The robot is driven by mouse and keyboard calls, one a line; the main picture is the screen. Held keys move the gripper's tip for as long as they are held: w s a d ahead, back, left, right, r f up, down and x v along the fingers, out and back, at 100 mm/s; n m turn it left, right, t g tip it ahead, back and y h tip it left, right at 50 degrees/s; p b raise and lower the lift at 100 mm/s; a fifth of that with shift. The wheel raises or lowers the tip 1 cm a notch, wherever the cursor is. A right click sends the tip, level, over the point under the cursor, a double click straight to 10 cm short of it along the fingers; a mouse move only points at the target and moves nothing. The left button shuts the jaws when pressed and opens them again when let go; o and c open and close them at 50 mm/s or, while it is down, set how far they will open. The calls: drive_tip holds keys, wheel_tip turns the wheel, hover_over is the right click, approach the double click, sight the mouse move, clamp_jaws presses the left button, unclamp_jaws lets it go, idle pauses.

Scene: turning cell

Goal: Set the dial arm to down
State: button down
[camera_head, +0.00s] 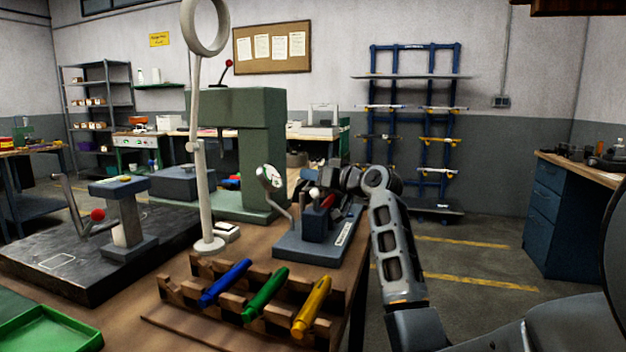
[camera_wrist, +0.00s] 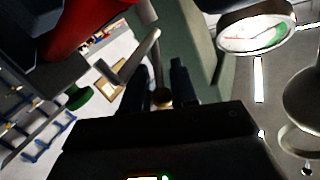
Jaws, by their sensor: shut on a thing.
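The dial arm (camera_head: 284,208) is a bent grey arm with a round white-faced dial (camera_head: 270,177) at its upper left end, standing raised above a blue-grey fixture (camera_head: 312,240). The dial also shows in the wrist view (camera_wrist: 256,32), at upper right of the fingers. My gripper (camera_head: 312,178) is over the fixture, just right of the dial. In the wrist view, the dark fingers of my gripper (camera_wrist: 160,85) are shut on a slim part with a brass-coloured knob (camera_wrist: 162,98). How this part joins the dial arm is hidden. A white ball (camera_head: 314,193) and a red handle (camera_head: 328,201) are close below the gripper.
A wooden rack (camera_head: 182,290) with blue, green and yellow handles stands in front of the fixture. A tall pale stand with a ring (camera_head: 203,150) rises to its left. A green press (camera_head: 262,160) stands behind. The floor to the right is open.

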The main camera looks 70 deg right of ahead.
drive_tip(key=c, duration=1.3)
unclamp_jaws()
drive_tip(key=shift+o, duration=0.2)
drive_tip(key=v, duration=0.7)
drive_tip(key=shift+s, duration=0.4)
drive_tip(key=shift+a, duration=0.1)
